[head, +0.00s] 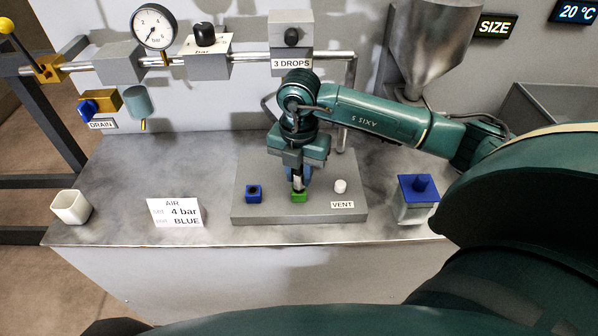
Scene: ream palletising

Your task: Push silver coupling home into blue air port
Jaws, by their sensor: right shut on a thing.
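The blue air port (253,193) is a blue block with a dark opening, at the left on top of a grey block (244,215). My right gripper (297,172) points down above the middle of that block, to the right of the blue port. It is shut on the silver coupling (298,184), a small upright piece partly hidden by the fingers. The coupling's lower end is over a green port (299,198); I cannot tell whether they touch. My left gripper is out of view.
A white knob (340,186) stands by the VENT label (342,205). A sign (174,213) reads AIR, 4 bar, BLUE. A white cup (70,206) and a blue-lidded jar (417,192) stand at the sides. A pipe with a gauge (154,27) runs behind.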

